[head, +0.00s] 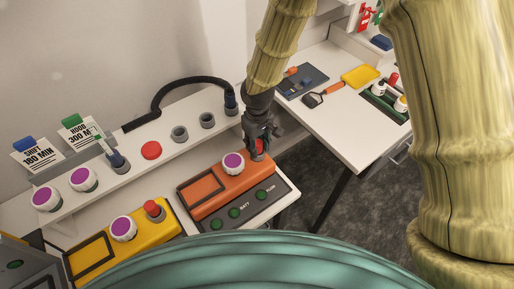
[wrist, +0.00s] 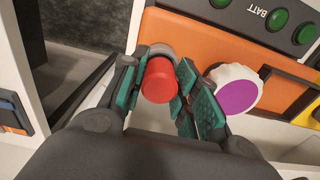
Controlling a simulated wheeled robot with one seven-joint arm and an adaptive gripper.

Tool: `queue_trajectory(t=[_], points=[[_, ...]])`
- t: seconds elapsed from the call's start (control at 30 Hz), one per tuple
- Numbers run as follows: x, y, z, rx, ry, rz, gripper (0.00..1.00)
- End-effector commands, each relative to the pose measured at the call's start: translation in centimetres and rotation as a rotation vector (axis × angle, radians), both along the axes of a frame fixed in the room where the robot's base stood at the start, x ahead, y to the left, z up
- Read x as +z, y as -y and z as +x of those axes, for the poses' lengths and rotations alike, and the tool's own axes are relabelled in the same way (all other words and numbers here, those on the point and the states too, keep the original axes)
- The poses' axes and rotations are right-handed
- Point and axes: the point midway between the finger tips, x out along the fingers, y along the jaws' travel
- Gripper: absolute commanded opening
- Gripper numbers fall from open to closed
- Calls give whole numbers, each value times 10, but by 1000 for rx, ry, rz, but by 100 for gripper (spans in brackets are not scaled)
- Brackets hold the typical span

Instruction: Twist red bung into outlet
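The red bung (wrist: 159,82) is between the two green-padded fingers of my gripper (wrist: 160,92) in the wrist view. Both pads appear to touch its sides. A grey ring, which looks like the outlet (wrist: 161,49), shows just behind the bung at the end of the orange unit (head: 216,192). Whether the bung sits in the ring or just in front of it is hard to tell. In the head view my gripper (head: 259,143) points down at the orange unit's right end, and only a bit of the bung shows red between the fingers.
A white knob with a purple cap (wrist: 237,90) stands close beside my right finger. A yellow unit (head: 125,237) with its own red-topped fitting (head: 154,210) is to the left. A shelf with grey sockets (head: 180,133) and a black hose (head: 190,82) runs behind.

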Motion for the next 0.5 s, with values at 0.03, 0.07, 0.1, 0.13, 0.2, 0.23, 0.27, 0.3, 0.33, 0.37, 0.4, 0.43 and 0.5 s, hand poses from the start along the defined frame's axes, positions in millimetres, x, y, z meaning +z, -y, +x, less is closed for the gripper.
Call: queue_trajectory(t=[0.03, 0.07, 0.1, 0.13, 0.2, 0.23, 0.27, 0.3, 0.33, 0.37, 0.4, 0.43, 0.5], points=[[0, 0, 0, 0, 0, 0, 15], [0, 0, 0, 0, 0, 0, 10], [0, 0, 0, -1, 0, 0, 3], [0, 0, 0, -1, 0, 0, 0], [0, 0, 0, -5, 0, 0, 0], [0, 0, 0, -13, 0, 0, 0], [0, 0, 0, -28, 1, -1, 0], [0, 0, 0, -62, 0, -1, 0], [0, 0, 0, -92, 0, -2, 0], [-1, 1, 0, -130, 0, -2, 0], [-1, 1, 0, -183, 0, -4, 0], [-1, 1, 0, -224, 0, -4, 0], [0, 1, 0, -317, 0, -2, 0]])
